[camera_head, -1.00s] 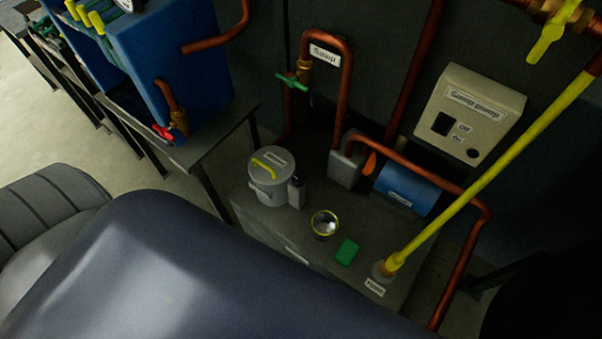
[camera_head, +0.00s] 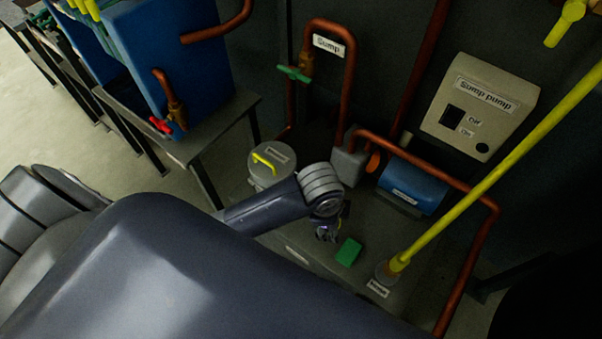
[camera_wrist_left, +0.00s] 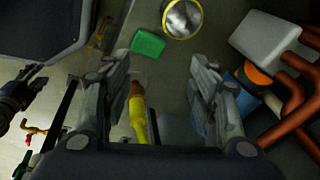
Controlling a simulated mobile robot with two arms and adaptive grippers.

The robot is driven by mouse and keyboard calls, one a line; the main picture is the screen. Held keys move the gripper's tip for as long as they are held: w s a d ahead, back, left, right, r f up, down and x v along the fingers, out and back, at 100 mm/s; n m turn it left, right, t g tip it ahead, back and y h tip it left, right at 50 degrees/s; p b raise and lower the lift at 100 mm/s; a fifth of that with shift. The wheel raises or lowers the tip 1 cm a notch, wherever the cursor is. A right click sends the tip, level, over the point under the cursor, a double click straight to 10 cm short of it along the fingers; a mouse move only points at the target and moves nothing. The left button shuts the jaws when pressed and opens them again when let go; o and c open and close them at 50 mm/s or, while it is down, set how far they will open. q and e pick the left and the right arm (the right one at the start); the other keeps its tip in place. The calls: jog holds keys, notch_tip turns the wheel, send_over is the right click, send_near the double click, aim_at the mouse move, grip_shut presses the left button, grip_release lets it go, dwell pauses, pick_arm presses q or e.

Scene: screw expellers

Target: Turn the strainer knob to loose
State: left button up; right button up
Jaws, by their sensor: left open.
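The strainer (camera_head: 262,176) is a grey pot with a yellow handle (camera_head: 265,160) on its labelled lid, left of centre in the head view. The small grey part on its right side, seen earlier and possibly the knob, is now hidden behind my left forearm. My left gripper (camera_head: 326,233) hangs past the strainer's lower right, near the green block (camera_head: 348,252), apart from the strainer. In the left wrist view the gripper (camera_wrist_left: 155,70) is open and empty; the strainer does not show there. A dark jointed part (camera_wrist_left: 20,95) at that view's left edge looks like my right gripper; its opening is unclear.
A blue pump (camera_head: 412,188), copper pipes and a yellow pole (camera_head: 470,195) stand to the right. A bench with a blue tank (camera_head: 175,60) is at the left.

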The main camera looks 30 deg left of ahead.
pick_arm(q)
jog(key=w+a+m+y, duration=0.5)
jog(key=w+a+m, duration=0.3)
jog(key=w+a, duration=0.35)
jog(key=shift+g, duration=0.3)
jog(key=x, duration=0.3)
jog(key=b+x, duration=0.1)
jog(key=x, duration=0.6)
jog(key=shift+s+a, duration=0.15)
jog(key=shift+s, duration=0.1)
jog(key=shift+c, duration=0.3)
jog(key=c, duration=1)
